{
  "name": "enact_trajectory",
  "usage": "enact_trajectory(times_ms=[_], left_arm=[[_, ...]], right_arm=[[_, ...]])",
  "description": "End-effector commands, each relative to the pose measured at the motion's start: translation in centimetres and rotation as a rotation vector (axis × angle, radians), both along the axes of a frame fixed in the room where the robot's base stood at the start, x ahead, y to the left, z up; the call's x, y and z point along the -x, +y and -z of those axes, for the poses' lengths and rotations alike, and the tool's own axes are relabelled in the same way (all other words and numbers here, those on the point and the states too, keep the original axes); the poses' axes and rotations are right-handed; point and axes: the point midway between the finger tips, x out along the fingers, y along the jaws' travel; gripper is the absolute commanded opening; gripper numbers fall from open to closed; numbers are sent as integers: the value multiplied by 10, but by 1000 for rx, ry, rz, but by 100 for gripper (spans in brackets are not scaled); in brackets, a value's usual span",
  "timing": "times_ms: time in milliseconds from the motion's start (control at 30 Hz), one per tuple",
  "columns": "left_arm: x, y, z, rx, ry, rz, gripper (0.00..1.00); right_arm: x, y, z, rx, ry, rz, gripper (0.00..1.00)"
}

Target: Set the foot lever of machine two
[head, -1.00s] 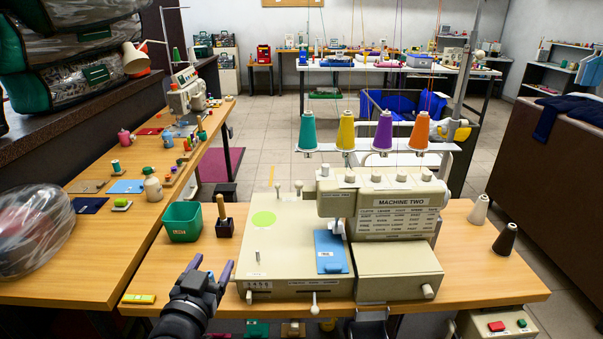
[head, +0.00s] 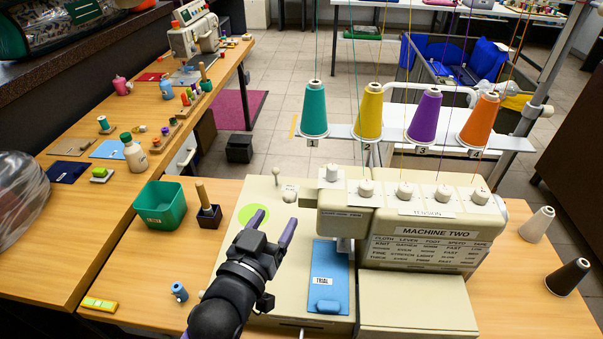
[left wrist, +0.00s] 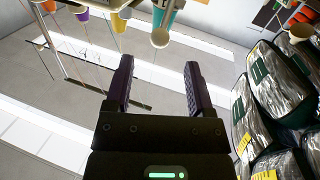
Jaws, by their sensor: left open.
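Machine two (head: 424,231) is a beige sewing machine on the wooden table, with a lettered chart on its front. A small upright lever (head: 276,176) with a round knob stands at the back left of its bed, beside a rounded knob (head: 289,196). I cannot tell which part is the foot lever. A blue plate (head: 330,278) marked TRIAL lies on the bed. My left gripper (head: 273,229) is open and empty over the bed, left of the plate and near a green disc (head: 255,216). The left wrist view shows its fingers (left wrist: 158,90) apart with nothing between. My right gripper is not in view.
Thread cones, including a teal one (head: 314,110), stand behind the machine. A green bin (head: 160,206) and a dark block with a wooden handle (head: 208,212) stand left of the bed.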

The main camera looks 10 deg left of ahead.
Motion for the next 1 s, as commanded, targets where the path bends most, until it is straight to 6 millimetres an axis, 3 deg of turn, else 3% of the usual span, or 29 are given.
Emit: enact_trajectory(times_ms=[200, 400, 767, 1000], left_arm=[[-49, -13, 2, 2, -4, 1, 69], [-78, -21, 2, 1, -1, 1, 69], [-86, -23, 0, 0, -1, 1, 69], [-85, -23, 0, 0, -1, 0, 21]], right_arm=[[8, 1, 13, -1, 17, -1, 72], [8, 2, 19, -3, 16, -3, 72], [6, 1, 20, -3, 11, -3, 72], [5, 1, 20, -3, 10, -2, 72]])
